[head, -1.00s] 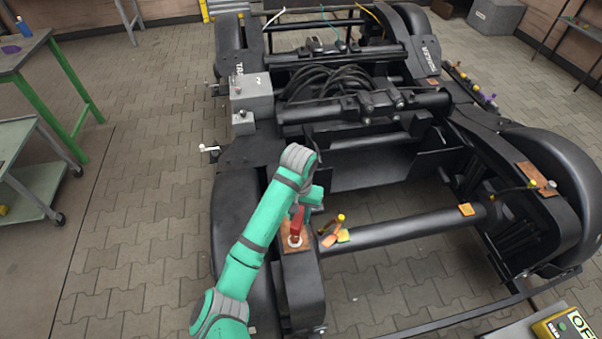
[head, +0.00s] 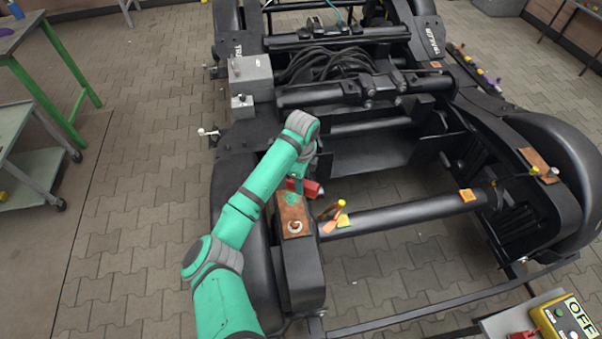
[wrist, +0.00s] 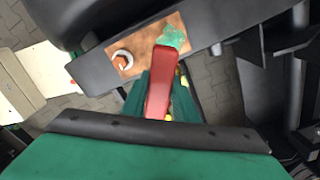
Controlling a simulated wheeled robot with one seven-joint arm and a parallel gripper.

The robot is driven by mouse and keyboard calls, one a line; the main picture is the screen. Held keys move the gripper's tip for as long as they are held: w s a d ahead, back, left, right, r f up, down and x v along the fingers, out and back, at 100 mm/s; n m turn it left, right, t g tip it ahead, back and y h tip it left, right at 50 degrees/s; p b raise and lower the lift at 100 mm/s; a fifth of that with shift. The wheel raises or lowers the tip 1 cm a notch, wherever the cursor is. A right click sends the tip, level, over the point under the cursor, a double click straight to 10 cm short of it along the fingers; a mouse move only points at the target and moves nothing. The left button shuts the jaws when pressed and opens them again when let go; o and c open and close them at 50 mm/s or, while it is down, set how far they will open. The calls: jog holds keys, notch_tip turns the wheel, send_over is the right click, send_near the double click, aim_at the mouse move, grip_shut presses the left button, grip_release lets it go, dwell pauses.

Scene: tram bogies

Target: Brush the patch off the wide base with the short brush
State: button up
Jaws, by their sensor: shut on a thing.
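My gripper (head: 303,179) is shut on a red tool (head: 312,189), which I take to be the short brush. In the wrist view the red tool (wrist: 162,85) points away between the green fingers (wrist: 160,98), and its far end overlaps a ragged green patch (wrist: 173,36). I cannot tell whether they touch. The patch (head: 291,198) lies on a brown plate (head: 297,212), perhaps the wide base, on the near left end of the black bogie frame. The bristles are not clearly visible.
A grey box (head: 250,77) stands behind. A yellow control box (head: 565,320) is at front right.

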jog(key=shift+w+a+f+m, duration=0.15)
jog(key=shift+w+f+m, duration=0.65)
jog(key=shift+m, duration=1.1)
jog(key=shift+w+a+f+m, duration=0.1)
jog(key=shift+w+f+m, duration=0.3)
jog(key=shift+f+m, duration=1.1)
jog(key=shift+w+a+f+m, duration=0.15)
jog(key=shift+w+f+m, duration=0.45)
jog(key=shift+m, duration=1.7)
jog(key=shift+d, duration=0.1)
jog(key=shift+w, duration=0.15)
